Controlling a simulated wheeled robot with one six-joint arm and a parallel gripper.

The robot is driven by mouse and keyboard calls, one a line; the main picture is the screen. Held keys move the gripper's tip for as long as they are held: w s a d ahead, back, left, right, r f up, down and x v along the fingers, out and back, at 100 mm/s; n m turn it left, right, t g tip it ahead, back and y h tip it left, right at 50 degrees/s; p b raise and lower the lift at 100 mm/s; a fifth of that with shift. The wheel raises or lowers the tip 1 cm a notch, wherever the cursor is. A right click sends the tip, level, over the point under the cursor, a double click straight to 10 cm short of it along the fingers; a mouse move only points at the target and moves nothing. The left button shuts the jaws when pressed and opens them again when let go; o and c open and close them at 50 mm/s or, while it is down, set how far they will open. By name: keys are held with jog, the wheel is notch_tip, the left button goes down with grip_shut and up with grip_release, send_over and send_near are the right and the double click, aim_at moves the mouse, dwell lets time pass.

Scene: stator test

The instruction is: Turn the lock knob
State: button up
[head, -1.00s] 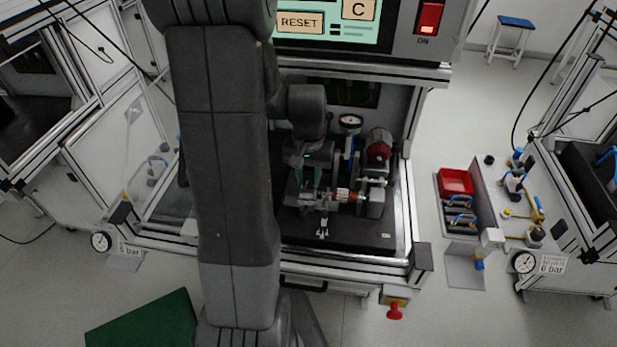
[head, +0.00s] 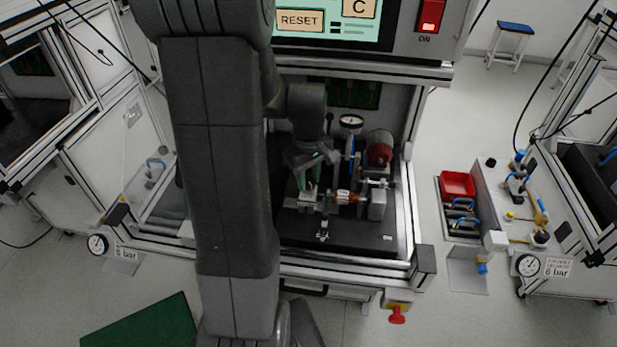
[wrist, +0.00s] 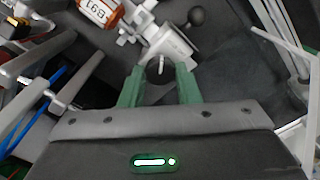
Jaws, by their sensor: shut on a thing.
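The lock knob (wrist: 160,72) is a dark round piece with a pale line across it, seen in the wrist view at the end of a light grey metal fixture (wrist: 168,46). My gripper (wrist: 158,78) has its two green fingers on either side of the knob, shut on it. In the head view my gripper (head: 307,185) reaches down into the test station at the left end of the fixture. The knob is hidden there by the fingers. An orange part with a white label (wrist: 99,10) sits in the fixture, and it also shows in the head view (head: 343,196).
A pressure gauge (head: 351,121) and a red motor-like cylinder (head: 379,152) stand behind the fixture. A small toggle clamp (head: 322,236) is in front of it. A dark ball-ended lever (wrist: 195,17) is near the knob. The black base plate (head: 360,238) has free room in front.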

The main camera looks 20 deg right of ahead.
aim_at(309, 181)
jog(key=shift+n, duration=0.6)
jog(key=o, duration=1)
jog(key=shift+c, duration=0.2)
jog(key=shift+r, duration=0.1)
notch_tip(309, 181, up, 14)
jog(key=shift+b, duration=0.3)
jog(key=shift+f, duration=0.2)
notch_tip(309, 181, down, 14)
jog(key=shift+r, duration=0.1)
